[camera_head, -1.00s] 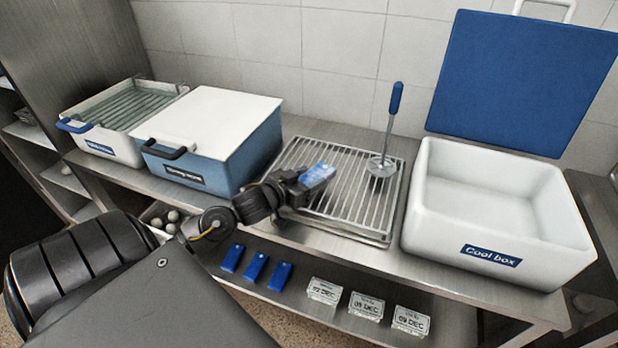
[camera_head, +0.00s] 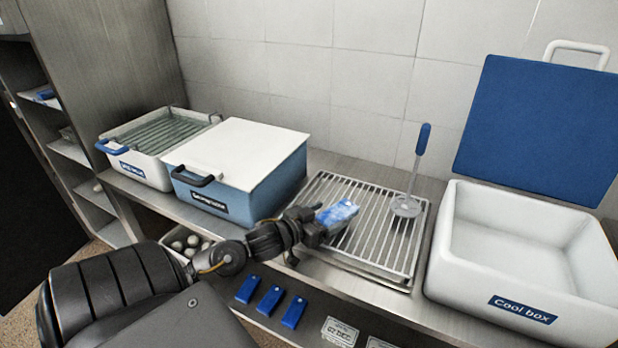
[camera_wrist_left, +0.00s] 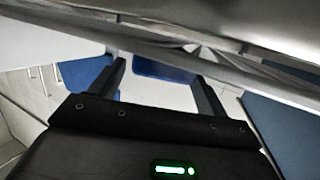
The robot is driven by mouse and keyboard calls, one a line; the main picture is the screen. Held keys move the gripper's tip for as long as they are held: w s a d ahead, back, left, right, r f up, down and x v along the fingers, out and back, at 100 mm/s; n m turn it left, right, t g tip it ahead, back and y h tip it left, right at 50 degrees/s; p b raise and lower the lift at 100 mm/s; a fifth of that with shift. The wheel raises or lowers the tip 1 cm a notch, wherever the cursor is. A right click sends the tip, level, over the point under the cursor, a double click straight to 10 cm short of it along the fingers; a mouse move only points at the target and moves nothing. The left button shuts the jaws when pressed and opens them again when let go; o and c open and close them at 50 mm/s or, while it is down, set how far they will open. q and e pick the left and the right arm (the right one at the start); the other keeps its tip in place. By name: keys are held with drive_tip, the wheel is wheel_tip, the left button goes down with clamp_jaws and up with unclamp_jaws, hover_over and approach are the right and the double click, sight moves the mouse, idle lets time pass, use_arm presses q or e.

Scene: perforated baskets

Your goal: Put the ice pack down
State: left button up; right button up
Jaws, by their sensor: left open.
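The ice pack (camera_head: 338,213), a small blue and white block, shows at the left side of the wire rack (camera_head: 385,240) on the counter. It appears to lie on the bars. My left gripper (camera_head: 318,222) is at its near left end, very close to it; whether they touch I cannot tell. In the left wrist view the two fingers of my left gripper (camera_wrist_left: 160,80) stand apart. My right gripper is not in view.
A skimmer with a blue handle (camera_head: 422,140) stands on the rack's right part. The open, empty cool box (camera_head: 480,290) is to the right. A closed blue box with a white lid (camera_head: 240,150) and a tray box (camera_head: 150,170) are left. Blue blocks (camera_head: 270,300) lie on the lower shelf.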

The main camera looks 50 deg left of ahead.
use_arm(q)
drive_tip(key=s+r, duration=0.2)
drive_tip(key=s, duration=0.7)
drive_tip(key=shift+s+a+b, duration=0.3)
drive_tip(key=shift+s+b, duration=0.05)
drive_tip(key=shift+s, duration=0.05)
